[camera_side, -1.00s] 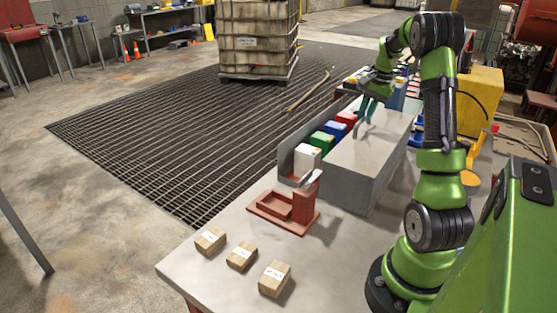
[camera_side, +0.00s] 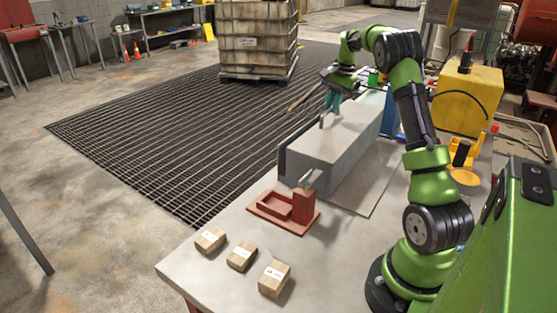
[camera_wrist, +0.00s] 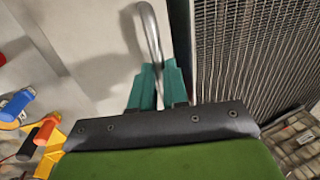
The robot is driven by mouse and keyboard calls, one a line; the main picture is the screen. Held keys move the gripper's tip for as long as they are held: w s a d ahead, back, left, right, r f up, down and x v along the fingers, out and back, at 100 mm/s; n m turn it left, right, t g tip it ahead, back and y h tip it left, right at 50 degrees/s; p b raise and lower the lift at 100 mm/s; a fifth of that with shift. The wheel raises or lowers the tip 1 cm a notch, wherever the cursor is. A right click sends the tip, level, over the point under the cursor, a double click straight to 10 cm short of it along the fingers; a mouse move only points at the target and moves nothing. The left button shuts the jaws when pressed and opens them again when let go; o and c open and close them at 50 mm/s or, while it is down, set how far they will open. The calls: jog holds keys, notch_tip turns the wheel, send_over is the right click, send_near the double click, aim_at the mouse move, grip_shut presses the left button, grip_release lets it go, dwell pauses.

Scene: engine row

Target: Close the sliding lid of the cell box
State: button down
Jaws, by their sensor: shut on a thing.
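The cell box (camera_side: 345,172) is a long grey box on the table, with a dark edge at its left side. Its grey sliding lid (camera_side: 345,135) lies over the top, and no cells show from the side. My gripper (camera_side: 331,104) has teal fingers shut on the lid's metal handle (camera_side: 321,121), above the left part of the lid. In the wrist view, the curved handle (camera_wrist: 150,32) runs up from between the fingertips (camera_wrist: 158,78), with the pale lid surface (camera_wrist: 85,35) beside it.
A red-brown fixture (camera_side: 285,211) stands in front of the box. Several small cartons (camera_side: 241,257) lie at the near table edge. A yellow box (camera_side: 467,99) and an orange tool (camera_side: 463,160) are to the right. Floor grating (camera_side: 190,120) lies beyond the table.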

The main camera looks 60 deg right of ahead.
jog(key=shift+w, duration=2.35)
jog(key=c, duration=1.2)
grip_release()
jog(key=shift+a, duration=0.1)
jog(key=shift+o, duration=0.4)
jog(key=shift+s+r, duration=0.1)
notch_tip(320, 180, up, 12)
jog(key=s, duration=0.2)
jog(key=shift+s+f, duration=0.15)
jog(key=shift+f, duration=0.1)
